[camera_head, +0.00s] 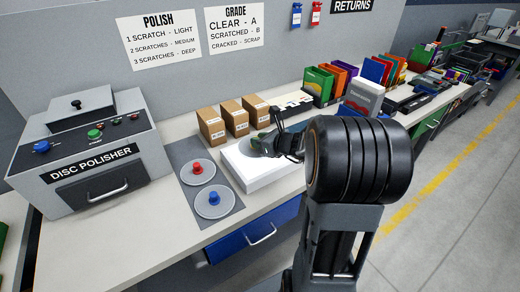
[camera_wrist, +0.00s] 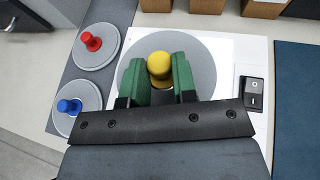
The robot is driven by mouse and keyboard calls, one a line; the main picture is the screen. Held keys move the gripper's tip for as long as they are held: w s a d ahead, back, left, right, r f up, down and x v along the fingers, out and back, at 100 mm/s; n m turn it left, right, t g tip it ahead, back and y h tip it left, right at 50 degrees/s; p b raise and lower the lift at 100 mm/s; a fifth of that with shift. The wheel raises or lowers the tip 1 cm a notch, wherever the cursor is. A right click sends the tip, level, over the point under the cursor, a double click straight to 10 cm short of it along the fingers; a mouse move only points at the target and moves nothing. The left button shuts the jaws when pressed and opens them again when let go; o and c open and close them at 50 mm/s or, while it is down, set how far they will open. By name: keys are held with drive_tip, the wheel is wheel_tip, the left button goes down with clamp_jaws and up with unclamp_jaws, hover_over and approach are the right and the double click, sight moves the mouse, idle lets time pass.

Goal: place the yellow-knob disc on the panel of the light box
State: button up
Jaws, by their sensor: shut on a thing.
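The yellow-knob disc (camera_wrist: 202,64) is a grey round disc with a yellow knob (camera_wrist: 160,67) at its centre. My gripper (camera_wrist: 163,80) has its green fingers shut on the yellow knob in the wrist view. The disc lies over the white lit panel (camera_wrist: 229,60) of the light box; whether it touches the panel I cannot tell. In the head view, the white light box (camera_head: 262,175) stands on the bench, and my gripper (camera_head: 276,143) is over it, with my arm hiding its right part. The disc's edge (camera_head: 250,146) shows beside the gripper.
A red-knob disc (camera_head: 198,170) and a blue-knob disc (camera_head: 214,201) lie on a grey mat (camera_head: 181,151) left of the light box. The disc polisher (camera_head: 90,155) stands further left. Three cardboard boxes (camera_head: 236,118) stand behind. A black switch (camera_wrist: 253,94) is on the light box.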

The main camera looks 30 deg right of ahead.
drive_tip(key=f, duration=0.2)
drive_tip(key=shift+w+d+f+b, duration=0.2)
drive_tip(key=shift+w+f+b, duration=0.1)
drive_tip(key=shift+f, duration=0.6)
drive_tip(key=shift+f+b, duration=0.2)
drive_tip(key=shift+b, duration=0.1)
drive_tip(key=o, duration=0.9)
drive_tip(key=shift+r, duration=0.15)
